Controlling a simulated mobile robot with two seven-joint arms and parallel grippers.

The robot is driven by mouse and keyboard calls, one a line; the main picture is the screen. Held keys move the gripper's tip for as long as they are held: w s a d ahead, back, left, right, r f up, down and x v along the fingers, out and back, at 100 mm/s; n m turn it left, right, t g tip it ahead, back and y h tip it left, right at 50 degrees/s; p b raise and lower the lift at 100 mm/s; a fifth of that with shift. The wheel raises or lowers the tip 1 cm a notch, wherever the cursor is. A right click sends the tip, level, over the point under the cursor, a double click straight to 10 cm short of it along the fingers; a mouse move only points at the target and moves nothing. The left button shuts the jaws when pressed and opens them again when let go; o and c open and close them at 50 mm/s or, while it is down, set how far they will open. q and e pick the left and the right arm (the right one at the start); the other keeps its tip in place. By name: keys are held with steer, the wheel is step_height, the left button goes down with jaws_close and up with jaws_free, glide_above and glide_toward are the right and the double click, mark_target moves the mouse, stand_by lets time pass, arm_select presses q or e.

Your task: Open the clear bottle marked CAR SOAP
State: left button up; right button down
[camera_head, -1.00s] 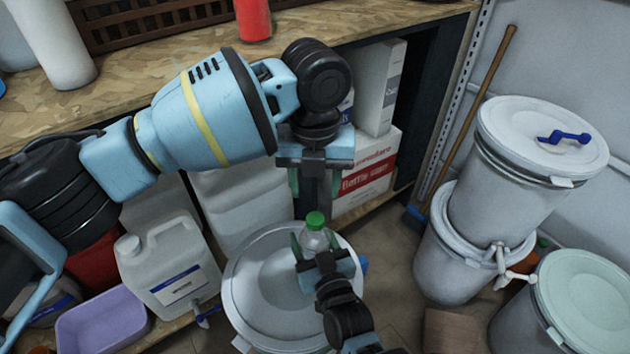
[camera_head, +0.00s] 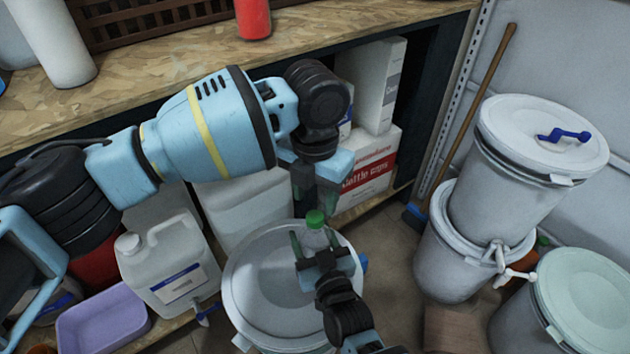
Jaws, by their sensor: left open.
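The clear bottle (camera_head: 314,239) with a green cap (camera_head: 315,219) stands roughly upright in front of the white drum lid. Its label cannot be read. My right gripper (camera_head: 315,251), coming in from the bottom, has its fingers on both sides of the bottle and appears to hold it; its lower part is hidden. My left gripper (camera_head: 316,204) points down from above, with its fingers open just over the cap. It looks turned at an angle, and I cannot tell whether its fingertips touch the cap.
A white drum (camera_head: 258,290) stands below the bottle. Stacked drums (camera_head: 515,150) and another lidded drum (camera_head: 585,300) are at right. A jerrycan (camera_head: 170,270) and a purple tub (camera_head: 103,320) are at left. The wooden shelf (camera_head: 190,55) runs behind my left arm.

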mark_target(315, 216)
arm_select(q)
steer(key=shift+f, duration=2.55)
steer(key=shift+c, duration=0.2)
